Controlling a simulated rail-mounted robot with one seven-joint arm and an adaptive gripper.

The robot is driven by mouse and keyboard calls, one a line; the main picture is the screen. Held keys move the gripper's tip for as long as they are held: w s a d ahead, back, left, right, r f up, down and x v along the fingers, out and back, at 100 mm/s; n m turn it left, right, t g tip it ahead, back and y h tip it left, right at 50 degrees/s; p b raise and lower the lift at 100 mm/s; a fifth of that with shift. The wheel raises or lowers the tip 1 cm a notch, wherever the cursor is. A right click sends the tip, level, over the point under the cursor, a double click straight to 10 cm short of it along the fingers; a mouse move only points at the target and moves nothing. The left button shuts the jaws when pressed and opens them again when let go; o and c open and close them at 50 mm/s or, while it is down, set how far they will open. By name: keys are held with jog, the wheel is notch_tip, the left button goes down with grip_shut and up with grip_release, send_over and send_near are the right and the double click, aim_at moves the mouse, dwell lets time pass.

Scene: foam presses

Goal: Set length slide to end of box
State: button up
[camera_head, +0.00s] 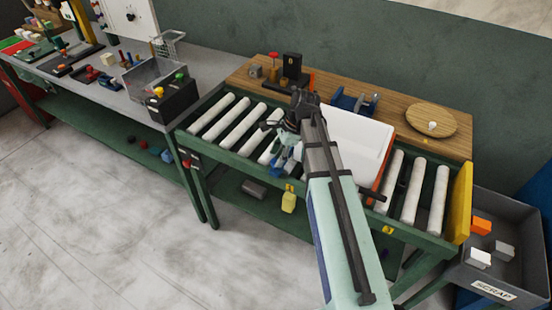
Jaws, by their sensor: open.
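A white box or panel (352,138) lies on the roller table, partly hidden behind my arm. An orange strip (386,158) runs along its right side, and a dark rod (371,194) sticks out near its front right corner. I cannot tell for sure which part is the length slide. A small blue part (281,158) shows at the rollers just left of my arm, partly covered. My gripper (268,126) is open, above the rollers left of the white box. It looks empty, and I cannot tell whether it touches anything.
A wooden shelf (400,112) behind the rollers holds a black block (292,72), a blue fixture (353,101) and a round wooden disc (431,119). A yellow plate (460,203) closes the right end. A grey scrap bin (505,270) stands right; a cluttered bench (200,68) stands left.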

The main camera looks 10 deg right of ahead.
jog(key=v, duration=1)
jog(key=shift+d+r, duration=0.1)
jog(key=shift+d, duration=0.05)
jog(key=s+a+f+n+g+b, duration=0.15)
jog(key=a+f+b, duration=0.45)
jog(key=a+f, duration=0.75)
jog(key=s+a+f+n+h, duration=0.1)
jog(key=s+f+n, duration=0.1)
jog(key=f, duration=0.5)
jog(key=s+a+f+n+h, duration=0.1)
jog(key=s+a+f+n, duration=0.15)
jog(key=f, duration=0.45)
jog(key=s+d+f+n+g+p, duration=0.1)
jog(key=s+d+f+n, duration=0.2)
jog(key=s+f, duration=0.4)
jog(key=s+d+f+n+g+h+p, duration=0.1)
jog(key=s+d+f+n, duration=0.3)
jog(key=s, duration=1.3)
jog(key=s+d+f+n+g+h+p, duration=0.1)
jog(key=s+d+f+n+g+p, duration=0.2)
jog(key=s+d+f, duration=0.3)
jog(key=s+f+n, duration=0.1)
jog(key=s+f, duration=0.2)
jog(key=s, duration=0.4)
jog(key=shift+f, duration=0.4)
jog(key=shift+s, duration=0.15)
